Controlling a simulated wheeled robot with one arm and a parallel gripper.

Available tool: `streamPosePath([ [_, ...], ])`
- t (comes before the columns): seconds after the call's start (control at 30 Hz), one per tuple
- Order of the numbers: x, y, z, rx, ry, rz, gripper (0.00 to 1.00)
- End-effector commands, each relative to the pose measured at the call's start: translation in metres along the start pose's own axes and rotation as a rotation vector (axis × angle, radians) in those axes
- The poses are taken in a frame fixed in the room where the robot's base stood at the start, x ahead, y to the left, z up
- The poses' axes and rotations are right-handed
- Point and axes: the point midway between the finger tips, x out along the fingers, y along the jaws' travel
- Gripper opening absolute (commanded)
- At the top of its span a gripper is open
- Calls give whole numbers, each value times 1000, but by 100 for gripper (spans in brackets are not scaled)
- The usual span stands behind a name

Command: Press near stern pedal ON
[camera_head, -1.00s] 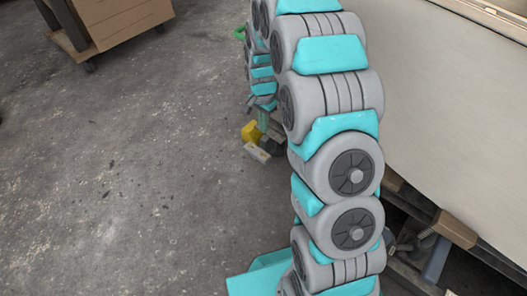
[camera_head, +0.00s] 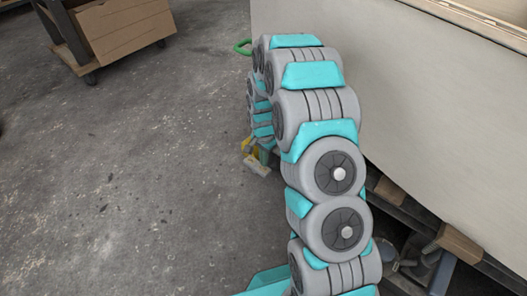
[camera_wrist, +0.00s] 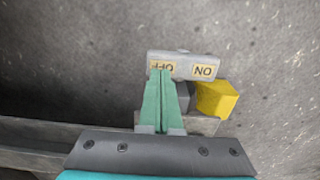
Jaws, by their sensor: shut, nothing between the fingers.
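The pedal is a light grey bar (camera_wrist: 182,55) with two labels, seen upside down in the wrist view. The OFF label (camera_wrist: 162,67) is on the left and the ON label (camera_wrist: 204,71) on the right. A yellow block (camera_wrist: 216,99) sits beside it at lower right. My gripper (camera_wrist: 161,76) is shut and empty, its green fingertips overlapping the lower edge of the OFF label. I cannot tell whether they touch it. In the head view the grey pedal bar (camera_head: 257,166) and the yellow block (camera_head: 248,146) show near the floor, left of my arm, which hides the fingers.
The pale hull panel (camera_head: 400,100) rises on the right, above timber blocks (camera_head: 458,243) and a dark frame. A green handle (camera_head: 242,47) shows behind my arm. A cart with a brown box (camera_head: 125,30) stands at upper left. The concrete floor on the left is clear.

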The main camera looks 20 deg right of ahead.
Motion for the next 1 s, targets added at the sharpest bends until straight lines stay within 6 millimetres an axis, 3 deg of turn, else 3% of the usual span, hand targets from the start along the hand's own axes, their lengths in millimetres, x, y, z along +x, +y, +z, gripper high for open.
streamPosePath([
  [0.1, 20, 0, 1, -1, -2, 1, 0],
  [0.2, 28, 0, 0, -1, 0, 0, 0],
  [0.63, 30, 1, 0, 1, -1, -10, 0],
  [1.0, 39, 15, 0, 2, -2, -123, 0],
])
